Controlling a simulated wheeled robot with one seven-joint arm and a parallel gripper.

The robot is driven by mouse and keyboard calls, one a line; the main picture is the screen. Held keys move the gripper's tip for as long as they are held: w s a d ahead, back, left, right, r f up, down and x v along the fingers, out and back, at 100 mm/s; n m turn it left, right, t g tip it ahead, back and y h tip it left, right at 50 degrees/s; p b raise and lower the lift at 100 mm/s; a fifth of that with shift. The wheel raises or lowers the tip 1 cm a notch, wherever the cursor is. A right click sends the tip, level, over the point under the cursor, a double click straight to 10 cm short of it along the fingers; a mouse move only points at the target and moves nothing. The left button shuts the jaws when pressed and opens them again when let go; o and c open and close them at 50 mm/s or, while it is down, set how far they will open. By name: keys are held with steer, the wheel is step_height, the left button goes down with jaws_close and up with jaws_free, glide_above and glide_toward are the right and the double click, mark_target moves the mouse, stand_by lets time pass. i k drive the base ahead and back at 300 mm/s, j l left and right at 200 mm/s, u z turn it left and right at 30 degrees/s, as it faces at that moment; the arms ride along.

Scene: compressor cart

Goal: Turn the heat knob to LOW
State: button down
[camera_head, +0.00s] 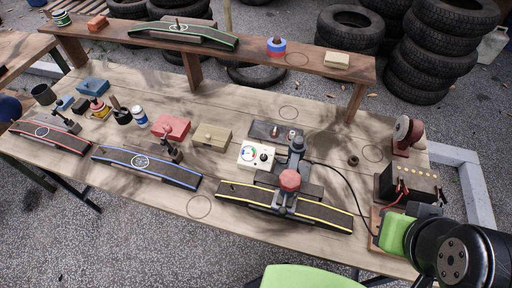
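A small white control box (250,160) stands on the workbench right of centre. Its face carries a coloured dial, green and red, on the left and a dark knob (264,155) on the right. The lettering and the knob's exact setting are too small to read. A black cable runs from near the box toward the right. My arm shows at the lower right, black and green; I cannot make out gripper fingers, and nothing of mine touches the box or knob.
Beside the box, a clamp-like tool with a red top (290,180) stands over a yellow-edged dark deck (325,216). A tan block (212,137) lies left. A black battery-like box (410,183) and a reel (407,130) stand right. A raised shelf (345,67) runs behind.

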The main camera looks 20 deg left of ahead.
mark_target(263, 158)
steer(key=j+u, duration=0.15)
steer(key=u, duration=0.3)
steer(key=j+u, duration=0.2)
steer(key=u, duration=0.25)
steer(key=j+u, duration=0.15)
steer(key=u, duration=0.3)
steer(key=i+j+u, duration=0.1)
steer(key=u, duration=0.35)
